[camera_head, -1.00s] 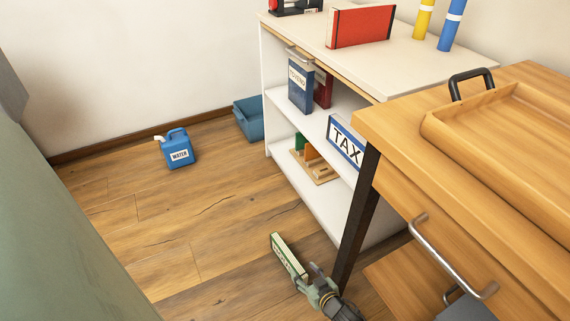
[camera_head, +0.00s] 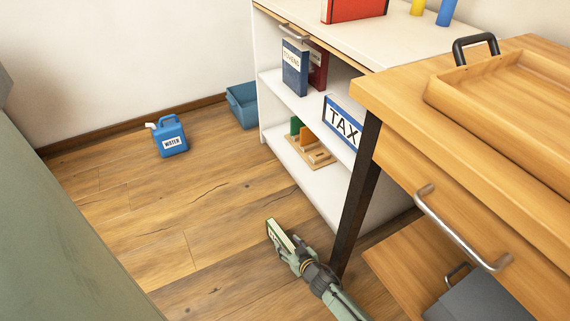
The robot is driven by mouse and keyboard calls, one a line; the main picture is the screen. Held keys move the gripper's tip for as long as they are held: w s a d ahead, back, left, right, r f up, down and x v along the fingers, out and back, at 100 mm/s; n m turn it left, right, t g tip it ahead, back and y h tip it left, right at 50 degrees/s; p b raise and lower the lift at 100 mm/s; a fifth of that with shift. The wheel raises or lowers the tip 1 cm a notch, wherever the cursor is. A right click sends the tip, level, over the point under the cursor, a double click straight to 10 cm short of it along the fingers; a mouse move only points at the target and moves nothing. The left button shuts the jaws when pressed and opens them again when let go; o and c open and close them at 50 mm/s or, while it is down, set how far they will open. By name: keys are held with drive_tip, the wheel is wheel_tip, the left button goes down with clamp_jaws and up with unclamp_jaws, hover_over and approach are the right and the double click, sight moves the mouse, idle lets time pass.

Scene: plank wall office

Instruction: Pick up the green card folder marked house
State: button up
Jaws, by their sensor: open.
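The white shelf unit (camera_head: 300,172) holds binders, a TAX box (camera_head: 343,132) and a wooden rack (camera_head: 312,150). The desk (camera_head: 400,93) and its dark leg (camera_head: 357,200) stand close right of my gripper. A blue water can (camera_head: 170,137) and blue bin (camera_head: 241,106) are on otherwise open floor.

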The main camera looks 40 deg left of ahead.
drive_tip(key=shift+w+a+f, duration=0.1)
drive_tip(key=shift+a, duration=0.1)
drive_tip(key=shift+c, duration=0.3)
clamp_jaws()
idle(0.4)
